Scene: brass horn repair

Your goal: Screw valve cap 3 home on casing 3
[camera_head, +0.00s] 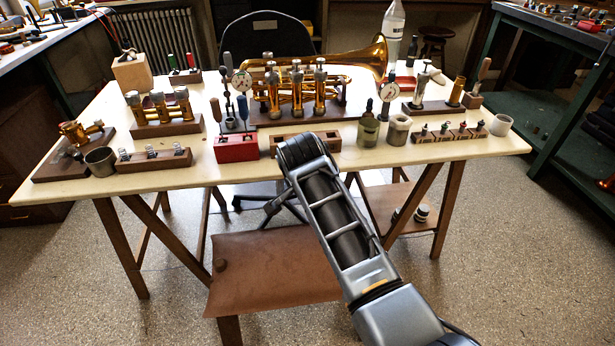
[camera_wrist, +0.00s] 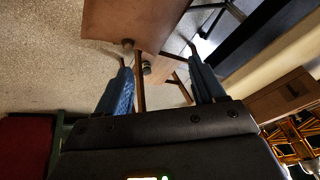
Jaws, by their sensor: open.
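A brass horn (camera_head: 335,70) lies on a stand at the middle back of the table, with three upright valve casings in a row; the rightmost (camera_head: 320,90) may be casing 3. I cannot make out any number marks. A separate brass casing set (camera_head: 160,107) stands on a wooden block at left. I cannot tell which small part is valve cap 3. My gripper shows in the wrist view (camera_wrist: 158,60), with its two blue fingers apart and nothing between them. It points down past the table's front edge at the floor and a brown board. My arm hides it in the head view.
A wooden tray (camera_head: 330,139), a red tool block (camera_head: 237,150) and a row of small parts (camera_head: 450,133) stand along the front of the table (camera_head: 200,177). A brown low bench (camera_head: 270,272) stands below.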

